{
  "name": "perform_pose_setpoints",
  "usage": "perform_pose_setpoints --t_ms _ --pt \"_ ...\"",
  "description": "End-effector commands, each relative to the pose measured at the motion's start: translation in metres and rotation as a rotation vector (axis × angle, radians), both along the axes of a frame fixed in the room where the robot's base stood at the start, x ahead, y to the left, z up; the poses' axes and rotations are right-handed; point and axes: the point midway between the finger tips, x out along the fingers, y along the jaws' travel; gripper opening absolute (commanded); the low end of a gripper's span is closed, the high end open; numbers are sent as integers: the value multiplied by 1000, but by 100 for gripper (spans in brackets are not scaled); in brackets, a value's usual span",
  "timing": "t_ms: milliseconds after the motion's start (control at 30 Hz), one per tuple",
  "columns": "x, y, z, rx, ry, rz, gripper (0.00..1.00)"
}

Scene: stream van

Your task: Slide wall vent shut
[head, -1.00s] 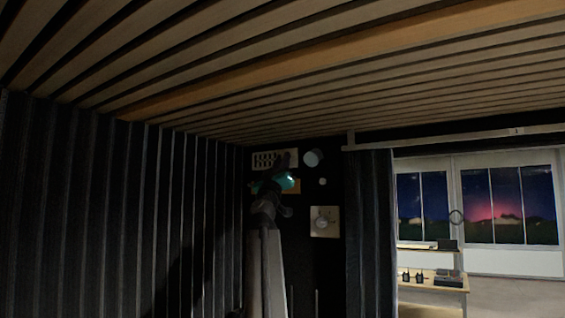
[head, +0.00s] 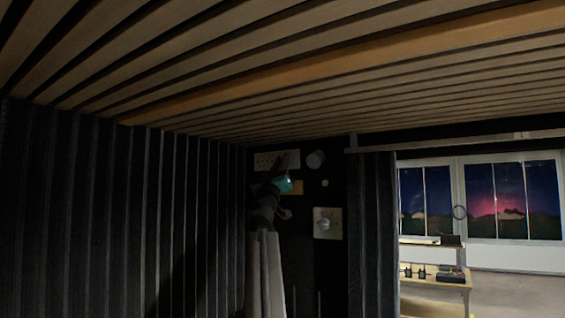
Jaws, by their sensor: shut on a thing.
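The wall vent (head: 264,160) is a pale plate high on the dark end wall, in the middle of the head view. Its face looks nearly plain, with only faint small marks. My gripper (head: 281,161) reaches up in front of the vent's right part, at the end of my raised arm. It is shut on a small part at the vent, which looks like its slide tab. The fingers and a teal part of my wrist hide the tab and the lower right of the plate.
An orange plate (head: 296,187) sits just below the vent. A dark curtain (head: 372,230) hangs farther right; a ribbed wall (head: 110,200) stands left.

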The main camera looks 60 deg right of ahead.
Motion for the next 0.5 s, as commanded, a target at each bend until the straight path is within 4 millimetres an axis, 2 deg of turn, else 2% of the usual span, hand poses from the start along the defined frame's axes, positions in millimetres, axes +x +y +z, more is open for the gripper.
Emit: perform_pose_setpoints --t_ms 33,67,167,500 --pt "3 1 1 -1 4 5 0" --pt "3 1 1 0 4 6 18" --pt "3 1 1 0 4 6 34" --pt "1 1 0 0 3 3 35"
